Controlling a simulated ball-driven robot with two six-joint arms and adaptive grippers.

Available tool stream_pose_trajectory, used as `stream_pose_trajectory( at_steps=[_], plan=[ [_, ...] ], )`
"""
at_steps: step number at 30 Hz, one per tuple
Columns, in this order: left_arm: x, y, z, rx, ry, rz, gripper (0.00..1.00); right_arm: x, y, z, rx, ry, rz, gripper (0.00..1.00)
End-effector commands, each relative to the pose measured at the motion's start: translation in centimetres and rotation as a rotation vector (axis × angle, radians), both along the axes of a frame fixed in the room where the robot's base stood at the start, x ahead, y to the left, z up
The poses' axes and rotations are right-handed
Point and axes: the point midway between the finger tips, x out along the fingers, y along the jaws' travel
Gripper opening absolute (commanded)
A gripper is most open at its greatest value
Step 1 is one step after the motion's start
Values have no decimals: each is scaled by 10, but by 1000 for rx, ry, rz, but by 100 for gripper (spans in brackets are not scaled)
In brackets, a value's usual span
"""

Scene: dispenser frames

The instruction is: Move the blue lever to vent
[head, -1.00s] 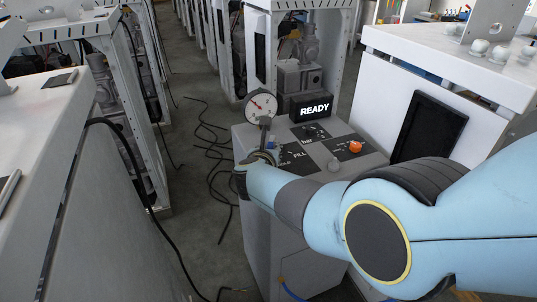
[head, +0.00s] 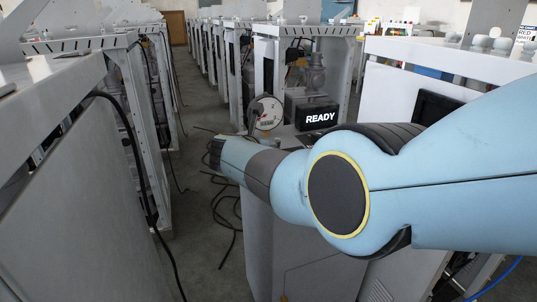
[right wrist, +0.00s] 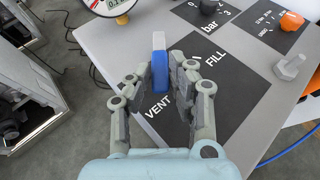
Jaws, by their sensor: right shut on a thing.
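The blue lever (right wrist: 159,75), with a pale grey end, shows in the right wrist view between the fingers of my right gripper (right wrist: 161,66). The gripper is shut on it. The lever is over the left part of a dark label plate (right wrist: 235,85). The word VENT is just below the lever's near end, and FILL is to its right. In the head view my right arm hides the lever and most of the panel top, and the gripper shows only in part at the arm's left end. My left gripper is not in view.
A round gauge (head: 267,112) and a READY display (head: 320,118) stand behind my right arm. An orange knob (right wrist: 291,21) and a grey bolt-like knob (right wrist: 289,67) are on the panel's right. Black cables lie on the floor at left.

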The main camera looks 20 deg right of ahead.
Motion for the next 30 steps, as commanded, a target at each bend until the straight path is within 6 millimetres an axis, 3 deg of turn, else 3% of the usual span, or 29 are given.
stream_pose_trajectory(
  at_steps=[8,9,14,30],
  plan=[
    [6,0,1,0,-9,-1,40,2,0,5,0,-8,-1,0],
    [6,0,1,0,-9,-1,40,2,0,5,0,-8,0,21],
    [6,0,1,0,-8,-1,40,1,0,3,1,-5,1,42],
    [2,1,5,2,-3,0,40,-1,1,2,1,-1,4,42]
  ],
)
